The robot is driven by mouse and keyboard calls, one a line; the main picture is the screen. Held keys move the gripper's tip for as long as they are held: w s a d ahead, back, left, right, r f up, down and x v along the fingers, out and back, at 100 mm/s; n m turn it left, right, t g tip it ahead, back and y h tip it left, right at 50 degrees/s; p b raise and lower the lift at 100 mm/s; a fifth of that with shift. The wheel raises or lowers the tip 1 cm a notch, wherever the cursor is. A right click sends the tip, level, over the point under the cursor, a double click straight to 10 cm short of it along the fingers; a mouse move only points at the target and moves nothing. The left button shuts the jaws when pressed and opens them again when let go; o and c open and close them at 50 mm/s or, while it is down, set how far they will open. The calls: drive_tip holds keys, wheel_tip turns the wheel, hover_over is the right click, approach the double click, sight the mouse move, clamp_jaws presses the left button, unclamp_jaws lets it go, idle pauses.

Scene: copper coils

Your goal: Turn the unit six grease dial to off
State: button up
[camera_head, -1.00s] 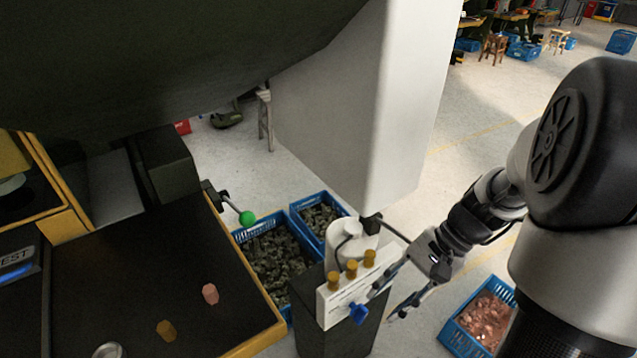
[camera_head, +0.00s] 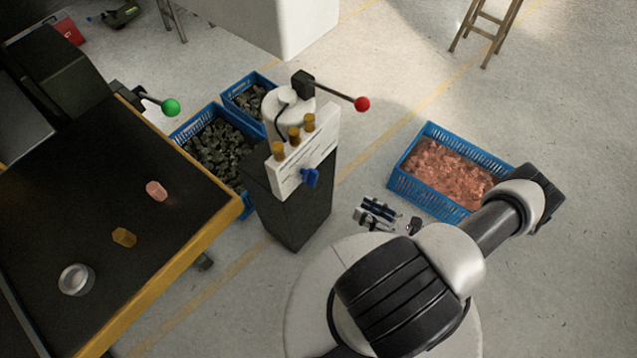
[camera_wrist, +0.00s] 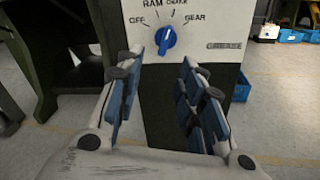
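The blue grease dial (camera_head: 310,178) is on the front of a white panel (camera_head: 290,175) atop a dark pedestal. In the wrist view, the dial (camera_wrist: 166,40) sits below the printed words OFF, RAM, CHARGE and GEAR. Its small white mark appears to point roughly upward, toward the RAM and CHARGE side; the exact setting is hard to read. My gripper (camera_head: 376,214) is apart from the panel, to the right of the pedestal in the head view. In the wrist view my gripper (camera_wrist: 163,75) is open and empty, its blue-padded fingers spread below the dial.
Three brass knobs (camera_head: 294,135) top the panel. A red-tipped lever (camera_head: 362,104) sticks out right above it. A dark table (camera_head: 100,165) stands left, with a green-tipped lever (camera_head: 171,107). A blue crate of copper pieces (camera_head: 405,183) is on the floor at right.

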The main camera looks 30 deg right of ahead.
drive_tip(key=f+m+t+h, duration=0.1)
drive_tip(key=f+m, duration=0.1)
drive_tip(key=b, duration=0.2)
approach(316, 181)
drive_tip(key=x, duration=0.8)
drive_tip(key=shift+w+f, duration=0.1)
drive_tip(key=shift+w, duration=0.2)
clamp_jaws()
